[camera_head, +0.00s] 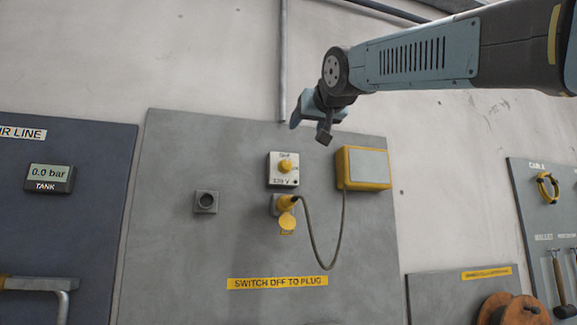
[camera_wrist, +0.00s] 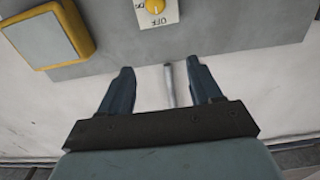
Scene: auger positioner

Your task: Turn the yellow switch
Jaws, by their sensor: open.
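The yellow switch (camera_head: 285,166) is a round knob on a small white plate (camera_head: 275,178) on the grey wall panel (camera_head: 165,250). In the wrist view the knob (camera_wrist: 155,6) shows at the top edge, with the plate partly cut off by the frame. My gripper (camera_head: 311,124) is above and slightly right of the switch in the head view, near the panel's top edge. In the wrist view its two fingers (camera_wrist: 160,82) are spread apart with nothing between them. The gripper does not touch the switch.
An empty grey socket (camera_head: 206,201) is at the left. A yellow label (camera_head: 278,283) reads "SWITCH OFF TO PLUG".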

